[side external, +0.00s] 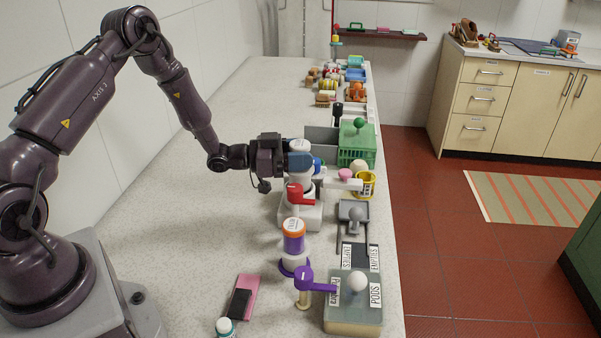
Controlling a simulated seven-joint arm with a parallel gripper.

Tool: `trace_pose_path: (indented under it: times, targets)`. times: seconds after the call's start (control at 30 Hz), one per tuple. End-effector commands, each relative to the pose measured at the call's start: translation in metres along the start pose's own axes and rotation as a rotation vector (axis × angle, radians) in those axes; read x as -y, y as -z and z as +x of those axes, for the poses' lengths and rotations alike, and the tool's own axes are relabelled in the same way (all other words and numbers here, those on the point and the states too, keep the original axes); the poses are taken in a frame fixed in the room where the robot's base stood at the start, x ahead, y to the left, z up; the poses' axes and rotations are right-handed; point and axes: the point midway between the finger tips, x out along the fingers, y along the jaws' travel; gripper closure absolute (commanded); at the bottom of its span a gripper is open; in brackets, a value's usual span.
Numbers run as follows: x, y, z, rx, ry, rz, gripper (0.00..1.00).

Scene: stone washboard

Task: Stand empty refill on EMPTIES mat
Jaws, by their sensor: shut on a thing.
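My gripper (299,162) is at the upper middle, coming in from the left. It is shut on a white canister (299,146) with a lettered top, which stands upright above a white dispenser with a red lever (300,195). I cannot tell whether the canister still touches the dispenser; the fingers hide part of it. The EMPTIES mat (360,256) is a dark patch with white EMPTIES labels on both sides, nearer the camera and to the right. Nothing is seen standing on it.
A purple dispenser holding an orange-topped canister (294,238) stands left of the mat. A PODS box (355,317) with a white knob is in front. A grey tray (353,212), yellow cup (366,185) and green basket (356,150) line the right edge. The counter's left is mostly clear.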

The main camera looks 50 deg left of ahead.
Motion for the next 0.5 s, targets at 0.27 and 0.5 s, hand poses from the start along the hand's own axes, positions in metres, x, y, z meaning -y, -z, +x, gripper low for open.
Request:
trace_pose_path:
  times: [0.27,0.5]
  targets:
    - [0.000,-0.036,0.000,0.000,0.000,-0.001,0.77]
    - [0.000,-0.039,0.000,0.000,0.000,0.001,0.77]
